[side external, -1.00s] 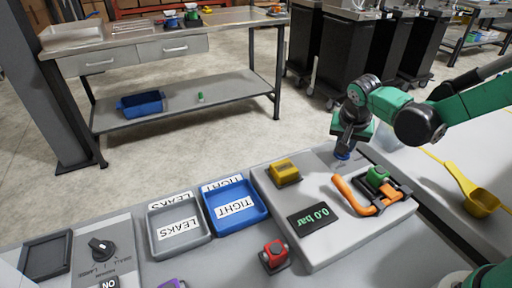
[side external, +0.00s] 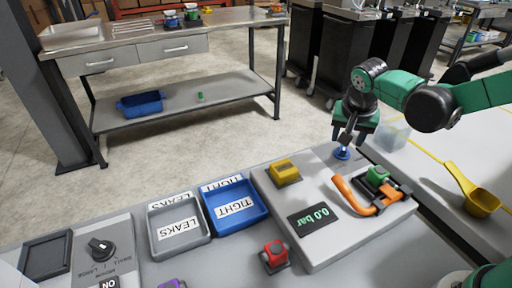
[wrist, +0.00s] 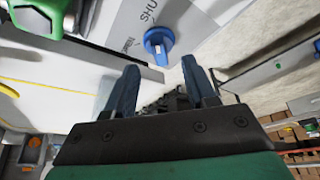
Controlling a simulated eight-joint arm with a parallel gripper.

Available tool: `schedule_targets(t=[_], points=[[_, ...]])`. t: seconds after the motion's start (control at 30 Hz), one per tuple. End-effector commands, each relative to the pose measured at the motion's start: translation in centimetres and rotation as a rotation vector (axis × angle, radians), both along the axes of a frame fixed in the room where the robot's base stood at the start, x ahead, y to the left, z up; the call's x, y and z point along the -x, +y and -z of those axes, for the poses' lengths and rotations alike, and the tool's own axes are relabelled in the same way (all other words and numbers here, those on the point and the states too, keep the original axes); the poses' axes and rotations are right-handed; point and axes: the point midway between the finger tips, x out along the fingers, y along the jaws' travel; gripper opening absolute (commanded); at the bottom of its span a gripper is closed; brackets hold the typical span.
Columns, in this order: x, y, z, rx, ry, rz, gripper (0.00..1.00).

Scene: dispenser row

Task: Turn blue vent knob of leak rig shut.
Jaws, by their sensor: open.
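The blue vent knob (side external: 341,153) is at the far edge of the grey leak rig (side external: 300,242). In the wrist view the knob (wrist: 158,38) is round, with a raised bar and a pale mark toward the bottom of the picture. Lettering beginning "SHU" is beside it; a second, smaller label is hard to read. My gripper (side external: 346,140) is just above the knob in the side view. In the wrist view its two fingers (wrist: 160,78) are apart with nothing between them, and the knob shows beyond their tips, seemingly clear of them.
The rig carries a display reading 0.0 bar (side external: 313,218), a yellow block (side external: 284,171), and a green block (side external: 377,176) by an orange-handled clamp (side external: 352,196). A red block (side external: 273,255), blue TIGHT tray (side external: 264,213) and grey LEAKS tray (side external: 206,239) are nearby. A yellow scoop (side external: 480,200) lies right.

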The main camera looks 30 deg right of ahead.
Motion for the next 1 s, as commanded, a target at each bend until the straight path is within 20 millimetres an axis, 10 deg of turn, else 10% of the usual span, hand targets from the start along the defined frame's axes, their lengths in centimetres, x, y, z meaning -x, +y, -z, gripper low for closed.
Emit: schedule_targets(t=[0.67,1.0], points=[[1.0,0.7,-2.6,-0.004,-0.004,-0.033,0.50],[6.0,2.0,-5.5,0.008,-0.106,-0.503,0.50]])
